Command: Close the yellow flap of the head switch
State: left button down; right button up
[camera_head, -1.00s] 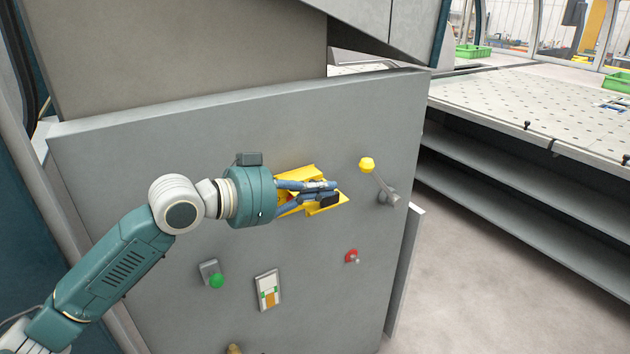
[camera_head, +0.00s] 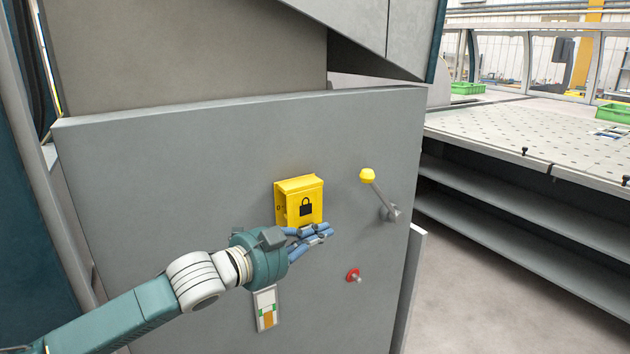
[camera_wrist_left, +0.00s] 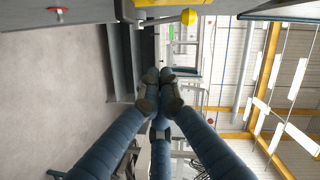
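The head switch's yellow box (camera_head: 280,208) is mounted on the grey panel in the head view. Its yellow flap (camera_head: 305,207), with a black padlock sign, now hangs down over the front. I cannot tell whether its lower edge is fully against the box. My left gripper (camera_head: 325,233) is just below the flap's lower edge, its fingers pointing right. I cannot tell whether it touches the flap. In the left wrist view its fingertips (camera_wrist_left: 160,88) are together with nothing between them. The yellow box is not in the wrist view. My right gripper is not in view.
A lever with a yellow knob (camera_head: 367,175) stands out right of the box; its knob also shows in the wrist view (camera_wrist_left: 188,17). A red knob (camera_head: 353,275) sits lower right. A small label plate (camera_head: 266,308) is below my gripper. A perforated table (camera_head: 560,135) stands at right.

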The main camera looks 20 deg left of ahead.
aim_at(305, 210)
pick_arm(q)
jog(key=w+a+f+m+t+b, duration=0.1)
jog(key=w+a+f+m+b, duration=0.1)
jog(key=a+f+m+b, duration=0.1)
jog(key=shift+w+a+f+m+b, duration=0.2)
jog(key=shift+w+f+m+b, duration=0.35)
jog(key=shift+m, duration=0.75)
jog(key=shift+s+f, duration=0.1)
jog(key=shift+s, duration=0.05)
